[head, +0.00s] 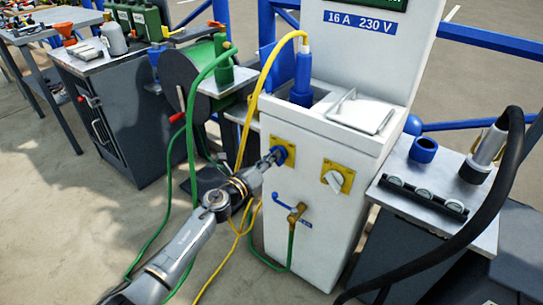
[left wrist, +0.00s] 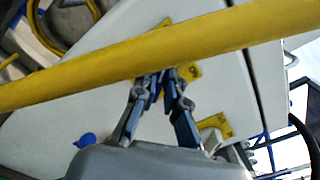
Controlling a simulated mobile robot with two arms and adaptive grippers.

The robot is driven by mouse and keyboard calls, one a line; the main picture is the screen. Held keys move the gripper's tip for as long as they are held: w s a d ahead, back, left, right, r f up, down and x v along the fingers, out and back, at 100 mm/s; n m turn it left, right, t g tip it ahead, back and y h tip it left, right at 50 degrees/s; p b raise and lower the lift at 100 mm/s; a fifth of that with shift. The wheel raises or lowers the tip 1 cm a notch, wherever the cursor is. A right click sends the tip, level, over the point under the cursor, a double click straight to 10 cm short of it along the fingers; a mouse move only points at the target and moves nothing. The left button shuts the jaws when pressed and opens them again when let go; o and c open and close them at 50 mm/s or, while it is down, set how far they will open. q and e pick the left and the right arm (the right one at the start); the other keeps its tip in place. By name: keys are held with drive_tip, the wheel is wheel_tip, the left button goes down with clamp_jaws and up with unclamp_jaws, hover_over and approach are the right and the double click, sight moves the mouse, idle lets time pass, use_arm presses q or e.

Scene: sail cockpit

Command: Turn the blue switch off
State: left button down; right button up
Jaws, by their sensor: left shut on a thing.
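The blue switch (head: 289,152) sits on a yellow plate on the front of the white power pedestal (head: 318,235). My left gripper (head: 275,157) reaches in from the left and is shut on the switch, covering much of it. In the left wrist view, the fingertips of my left gripper (left wrist: 161,76) meet at the yellow plate (left wrist: 191,72). The switch's exact angle is hidden by the fingers and a yellow cable (left wrist: 215,35). My right gripper is not in view.
A white knob (head: 332,181) on a second yellow plate is to the right. Below is a tap with a blue handle (head: 281,202) and green hose. The yellow cable (head: 262,75) hangs close to my left gripper. A metal side table (head: 440,187) stands at right.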

use_arm(q)
drive_tip(key=shift+n, duration=0.8)
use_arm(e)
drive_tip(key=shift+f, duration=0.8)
use_arm(q)
drive_tip(key=shift+f, duration=0.1)
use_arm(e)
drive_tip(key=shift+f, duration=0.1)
use_arm(q)
drive_tip(key=c, duration=1.4)
unclamp_jaws()
drive_tip(key=v, duration=1.2)
